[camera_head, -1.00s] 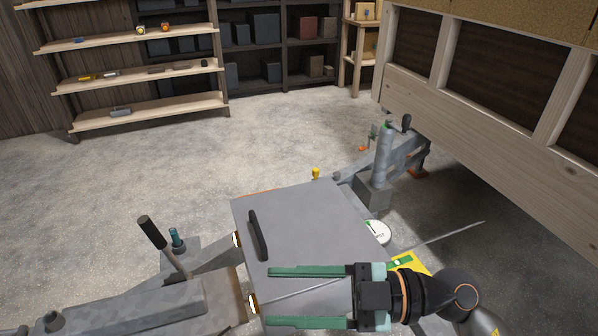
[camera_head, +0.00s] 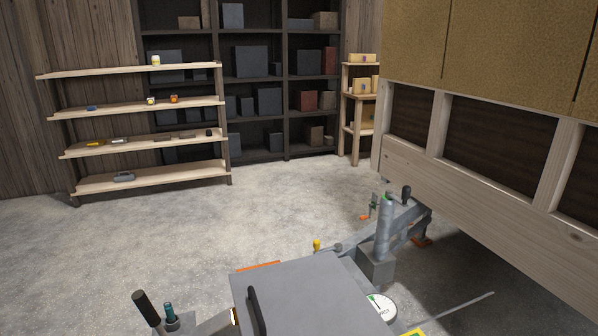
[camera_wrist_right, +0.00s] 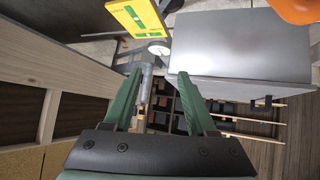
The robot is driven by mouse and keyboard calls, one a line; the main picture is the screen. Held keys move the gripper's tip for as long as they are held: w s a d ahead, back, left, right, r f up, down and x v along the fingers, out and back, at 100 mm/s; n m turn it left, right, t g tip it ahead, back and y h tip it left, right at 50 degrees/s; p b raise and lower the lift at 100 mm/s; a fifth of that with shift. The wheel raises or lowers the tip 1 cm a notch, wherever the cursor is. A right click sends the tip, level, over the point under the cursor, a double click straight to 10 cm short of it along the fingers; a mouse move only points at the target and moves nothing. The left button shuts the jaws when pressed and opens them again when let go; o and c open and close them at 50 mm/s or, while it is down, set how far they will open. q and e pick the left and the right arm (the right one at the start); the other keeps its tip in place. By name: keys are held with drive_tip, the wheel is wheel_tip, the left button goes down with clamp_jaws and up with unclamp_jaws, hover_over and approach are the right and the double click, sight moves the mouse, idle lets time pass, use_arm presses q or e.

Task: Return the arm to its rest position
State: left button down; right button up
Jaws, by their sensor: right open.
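My right gripper (camera_wrist_right: 159,76) shows in the right wrist view with its two green fingers spread apart and nothing between them. It is outside the head view. A grey box (camera_head: 305,295) with a black handle (camera_head: 255,311) stands at the bottom of the head view. In the wrist view the grey box (camera_wrist_right: 240,45) lies just beyond the right finger, and I cannot tell the gap. My left gripper is in neither current view.
A trailer coupling with a grey upright post (camera_head: 384,230) stands right of the box, near a round white gauge (camera_head: 380,307). A yellow plate with green (camera_wrist_right: 137,17) is in the wrist view. The wooden hut wall (camera_head: 480,200) is at right; shelves (camera_head: 150,140) stand behind open floor.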

drive_tip(key=s+a+f+n+g+y, duration=0.1)
drive_tip(key=s+f+g, duration=0.2)
drive_tip(key=s, duration=0.3)
drive_tip(key=s+a+f+n+g, duration=0.1)
drive_tip(key=s+f+g, duration=0.25)
drive_tip(key=s, duration=0.25)
drive_tip(key=w+a+f+t+y+p, duration=0.2)
drive_tip(key=w+a+f+t+p, duration=0.1)
drive_tip(key=f, duration=0.5)
drive_tip(key=shift+w+a+f+t, duration=0.25)
drive_tip(key=shift+w+a+t, duration=0.25)
drive_tip(key=shift+t, duration=0.75)
